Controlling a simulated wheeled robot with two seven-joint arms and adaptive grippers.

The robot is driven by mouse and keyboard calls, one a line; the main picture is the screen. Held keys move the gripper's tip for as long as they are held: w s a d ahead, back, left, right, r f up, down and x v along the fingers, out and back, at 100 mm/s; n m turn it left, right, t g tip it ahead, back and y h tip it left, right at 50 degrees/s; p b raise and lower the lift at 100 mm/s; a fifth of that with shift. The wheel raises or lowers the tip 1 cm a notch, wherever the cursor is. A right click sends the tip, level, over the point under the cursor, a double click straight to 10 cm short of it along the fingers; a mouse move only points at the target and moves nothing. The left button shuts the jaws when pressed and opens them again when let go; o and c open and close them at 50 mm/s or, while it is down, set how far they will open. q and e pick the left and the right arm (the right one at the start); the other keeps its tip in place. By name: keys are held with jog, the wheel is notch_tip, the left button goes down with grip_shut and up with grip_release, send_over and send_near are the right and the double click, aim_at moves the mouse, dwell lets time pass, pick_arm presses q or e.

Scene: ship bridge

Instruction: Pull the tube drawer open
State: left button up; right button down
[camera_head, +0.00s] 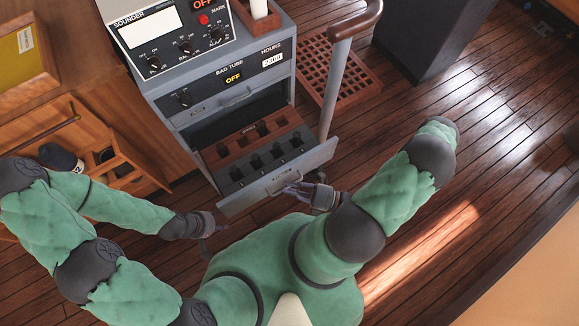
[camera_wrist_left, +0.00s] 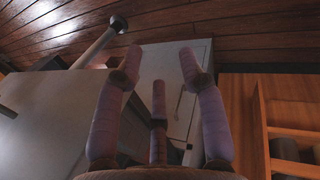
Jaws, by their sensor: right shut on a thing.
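The tube drawer (camera_head: 239,198) stands open in the grey sounder cabinet (camera_head: 228,88). Inside it a reddish-brown rack holds rows of dark tubes (camera_head: 264,160). My right gripper (camera_head: 290,188) is at the drawer front and shut on the drawer handle (camera_head: 274,188), which its fingers partly cover. My left gripper (camera_head: 208,238) is low and left of the drawer, apart from it and small in the head view. In the left wrist view its fingers (camera_wrist_left: 160,62) are spread with nothing between them, facing a grey panel.
A handrail post (camera_head: 333,90) rises just right of the cabinet, beside a red-brown grating (camera_head: 348,82). A wooden shelf unit (camera_head: 97,150) stands at the left. A dark block (camera_head: 432,38) stands at the back right. The plank floor (camera_head: 440,215) at the right is clear.

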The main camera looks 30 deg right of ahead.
jog(key=shift+s+f, duration=0.1)
jog(key=shift+f, duration=0.05)
jog(key=c, duration=1.2)
grip_release()
jog(key=shift+s, duration=0.1)
jog(key=v, duration=1.2)
jog(key=shift+s, duration=0.15)
